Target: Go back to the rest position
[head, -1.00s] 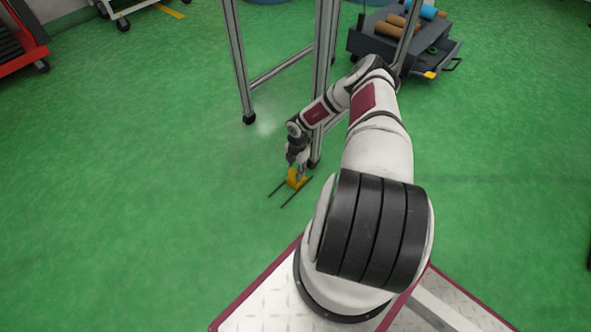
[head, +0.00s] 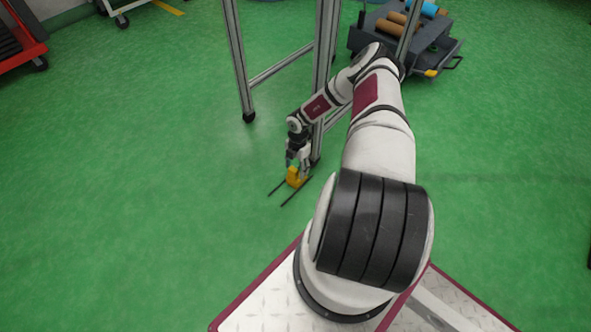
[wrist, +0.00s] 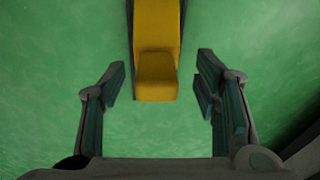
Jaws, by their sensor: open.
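My gripper (head: 298,163) is low over the green floor at the end of my arm, beside the foot of a metal frame. In the wrist view my gripper (wrist: 160,86) is open, with its two fingers wide apart and nothing between the pads touching them. A yellow block-like thing (head: 296,178) with thin dark rods sits at floor level just below the fingertips. The yellow thing also shows in the wrist view (wrist: 158,70), ahead of and centred between the fingers. Its far end is cut off by the picture's top edge.
A metal frame (head: 323,75) with upright legs stands right behind my gripper. A grey cart (head: 425,50) with brown and blue rolls is at the back right. A red cart (head: 18,45) is at the far left. The green floor (head: 130,190) on the left is clear.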

